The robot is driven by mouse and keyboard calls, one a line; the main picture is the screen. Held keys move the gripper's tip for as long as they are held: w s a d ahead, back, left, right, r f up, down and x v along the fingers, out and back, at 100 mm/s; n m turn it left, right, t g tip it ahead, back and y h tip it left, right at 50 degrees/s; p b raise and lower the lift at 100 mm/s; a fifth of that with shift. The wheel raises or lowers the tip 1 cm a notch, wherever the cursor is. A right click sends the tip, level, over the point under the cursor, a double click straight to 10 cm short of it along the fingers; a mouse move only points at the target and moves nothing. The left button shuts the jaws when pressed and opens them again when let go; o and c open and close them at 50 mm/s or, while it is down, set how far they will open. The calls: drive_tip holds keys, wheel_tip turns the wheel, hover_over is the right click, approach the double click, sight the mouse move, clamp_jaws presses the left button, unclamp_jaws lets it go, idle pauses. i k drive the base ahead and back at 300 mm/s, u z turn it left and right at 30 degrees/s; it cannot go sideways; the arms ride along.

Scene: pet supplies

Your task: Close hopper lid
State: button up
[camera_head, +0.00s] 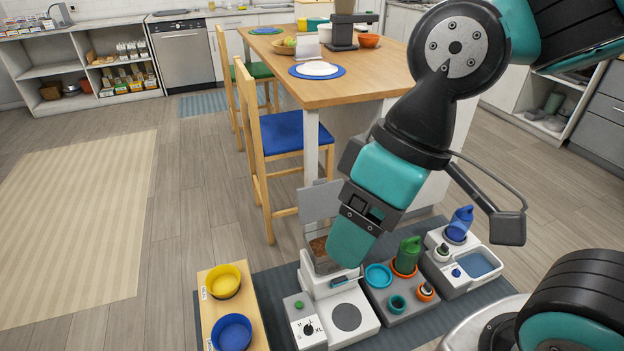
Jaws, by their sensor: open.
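A white feeder machine (352,312) stands on a dark mat on the floor. Its hopper (318,250) shows brown contents at the open top. The grey flat hopper lid (317,201) stands raised at the back of the hopper, so the lid is open. My gripper (346,262) is teal and points down just right of the hopper, in front of part of it. It is open, with nothing seen held. Its fingertips overlap the feeder in the picture, and I cannot tell whether they touch it.
Left of the feeder, a wooden stand (210,308) holds a yellow bowl (223,281) and a blue bowl (232,332). Right of it, a grey tray (375,296) holds a green bottle (407,255) and small cups. Behind are a chair (279,132) and a table (345,85).

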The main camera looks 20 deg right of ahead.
sight(318, 202)
drive_tip(key=z, duration=0.35)
drive_tip(key=k, duration=0.5)
drive_tip(key=z, duration=1)
drive_tip(key=i, duration=0.85)
drive_tip(key=u, duration=0.95)
drive_tip(key=i, duration=0.7)
drive_tip(key=u, duration=0.8)
